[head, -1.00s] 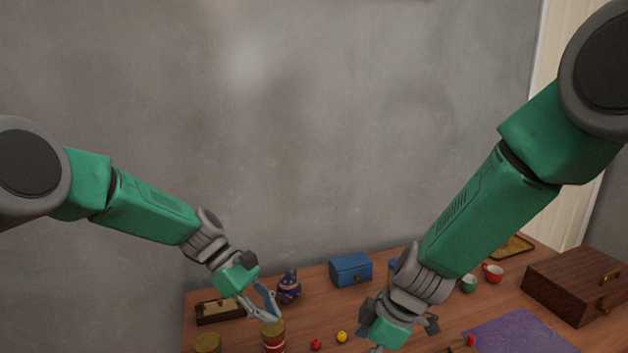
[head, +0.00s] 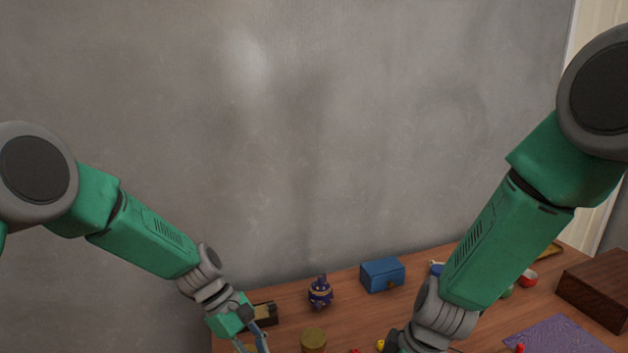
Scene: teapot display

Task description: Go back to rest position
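My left gripper (head: 252,342) hangs at the bottom edge of the head view, left of a round tan-lidded jar (head: 313,340). Its fingertips are cut off by the frame, so its opening and any contents are hidden. My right arm comes down from the upper right, and only the dark top part of my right gripper (head: 401,343) shows at the bottom edge. Its fingers are out of view. Both arms are bent downward over the wooden table (head: 345,312).
A dark blue patterned pot (head: 320,292) and a blue chest (head: 382,274) stand toward the table's back. A small dark tray (head: 265,313) is behind my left gripper. At right are a red cup (head: 528,278), a purple cloth (head: 556,336) and a brown wooden box (head: 600,287). A grey wall (head: 300,130) stands behind.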

